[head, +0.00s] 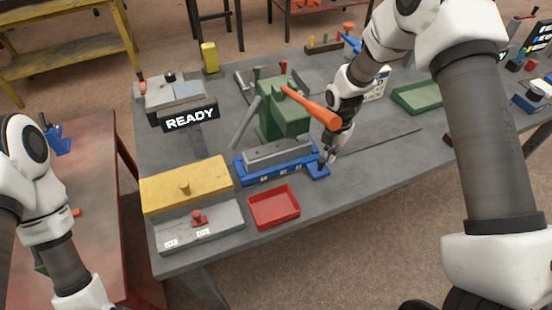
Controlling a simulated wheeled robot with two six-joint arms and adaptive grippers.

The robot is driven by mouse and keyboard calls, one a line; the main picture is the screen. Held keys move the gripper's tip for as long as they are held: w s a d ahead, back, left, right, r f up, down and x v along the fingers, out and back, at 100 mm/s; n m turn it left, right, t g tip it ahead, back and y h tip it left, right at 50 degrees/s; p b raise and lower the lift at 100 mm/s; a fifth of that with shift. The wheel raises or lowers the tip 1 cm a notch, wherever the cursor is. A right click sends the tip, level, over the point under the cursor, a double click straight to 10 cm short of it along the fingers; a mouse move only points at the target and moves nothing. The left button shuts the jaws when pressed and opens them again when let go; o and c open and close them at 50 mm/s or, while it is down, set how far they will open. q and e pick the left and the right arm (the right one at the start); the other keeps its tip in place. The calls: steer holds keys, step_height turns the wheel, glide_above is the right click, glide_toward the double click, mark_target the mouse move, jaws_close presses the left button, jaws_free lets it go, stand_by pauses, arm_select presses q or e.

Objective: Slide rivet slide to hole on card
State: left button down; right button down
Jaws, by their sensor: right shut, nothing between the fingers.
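A long blue slide fixture (270,174) lies on the grey bench with a grey bar (280,152) along it and small white labels on its front. Its right end has a blue block (318,170). My right gripper (327,161) is shut and empty, pointing down at this block; I cannot tell whether it touches it. A white card (378,85) with dark print stands behind my right arm, partly hidden. Holes are too small to make out. My left arm shows at the left edge, but its gripper is out of view.
A green press (279,113) with an orange handle (311,107) stands behind the fixture. A red tray (273,207) is in front, a yellow-topped box (186,183) at left. A READY sign (191,117) stands farther back. The bench right of the red tray is clear.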

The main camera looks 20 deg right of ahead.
steer(key=shift+s+a, duration=0.1)
steer(key=shift+a, duration=0.45)
steer(key=shift+d, duration=0.85)
step_height(320, 180, up, 7)
steer(key=p, duration=0.6)
